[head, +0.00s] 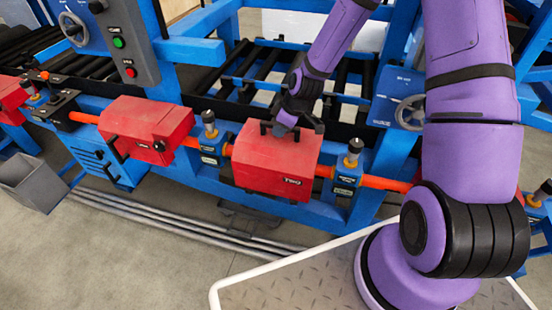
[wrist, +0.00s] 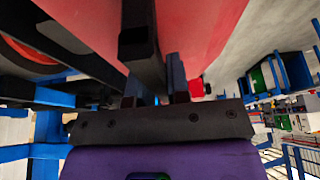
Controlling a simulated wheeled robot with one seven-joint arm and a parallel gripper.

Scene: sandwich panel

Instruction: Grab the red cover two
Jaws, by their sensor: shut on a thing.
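The red cover two (head: 270,165) is a red box-shaped cover with "TWO" on its front lower edge. In the head view it sits over the orange shaft on the blue machine frame, between two sensor posts. A black handle is on its top. My gripper (head: 283,127) is at this handle and shut on it. In the wrist view the red cover (wrist: 215,25) fills the top, and the dark handle bar (wrist: 143,45) runs down between the fingers of my gripper (wrist: 160,88). The exact finger contact is partly hidden by the dark parts.
Another red cover (head: 147,130) sits to the left on the same shaft, and part of a third (head: 12,100) is at the left edge. Sensor posts (head: 352,155) stand beside cover two. A grey bin (head: 32,180) is at lower left. Floor in front is open beyond grey pipes (head: 180,220).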

